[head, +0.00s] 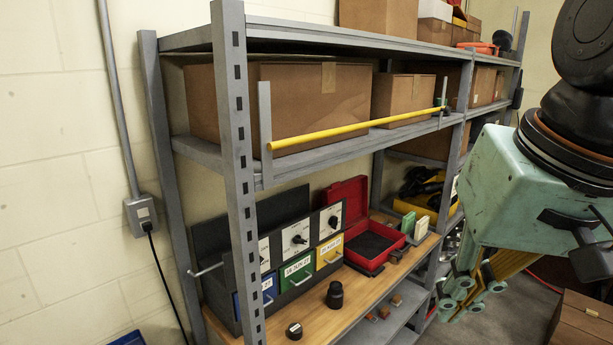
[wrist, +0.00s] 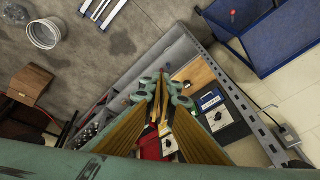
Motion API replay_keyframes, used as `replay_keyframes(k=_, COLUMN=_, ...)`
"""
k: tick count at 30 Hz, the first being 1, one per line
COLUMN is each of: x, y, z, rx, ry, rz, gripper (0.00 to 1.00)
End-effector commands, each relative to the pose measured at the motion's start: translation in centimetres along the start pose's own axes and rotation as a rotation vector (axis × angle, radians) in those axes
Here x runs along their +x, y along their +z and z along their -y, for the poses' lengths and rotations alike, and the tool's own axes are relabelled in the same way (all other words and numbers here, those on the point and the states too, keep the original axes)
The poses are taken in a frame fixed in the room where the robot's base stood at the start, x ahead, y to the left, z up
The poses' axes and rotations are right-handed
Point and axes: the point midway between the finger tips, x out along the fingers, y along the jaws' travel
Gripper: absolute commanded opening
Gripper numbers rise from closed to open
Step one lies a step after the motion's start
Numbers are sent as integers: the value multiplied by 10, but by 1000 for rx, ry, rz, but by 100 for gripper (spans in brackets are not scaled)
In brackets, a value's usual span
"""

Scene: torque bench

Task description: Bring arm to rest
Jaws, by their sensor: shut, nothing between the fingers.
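My gripper (head: 463,296) hangs at the right of the head view, pointing down and to the left, in front of the shelf rack. Its green linkage fingers are together, with nothing between them. In the wrist view my gripper (wrist: 161,88) appears above the rack's wooden shelf (wrist: 190,75), with its fingertips close together. The fingers look clear of the shelf, though the exact gap is hard to judge. My teal wrist housing hides part of the rack's right end.
A grey metal rack (head: 237,150) carries cardboard boxes (head: 315,100) and a yellow bar (head: 350,128). The lower shelf holds an open red case (head: 347,191), labelled drawers (head: 298,268) and a black cylinder (head: 334,295). A blue-framed cart (wrist: 262,35) and bucket (wrist: 44,34) stand on the floor.

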Motion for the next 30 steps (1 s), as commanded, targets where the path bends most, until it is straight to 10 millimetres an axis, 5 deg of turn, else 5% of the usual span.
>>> replay_keyframes(k=15, x=5, y=78, z=-29, rx=-136, ry=73, rz=-19, gripper=0)
replay_keyframes(k=30, x=5, y=85, z=-32, rx=-151, ry=82, rz=-20, gripper=0)
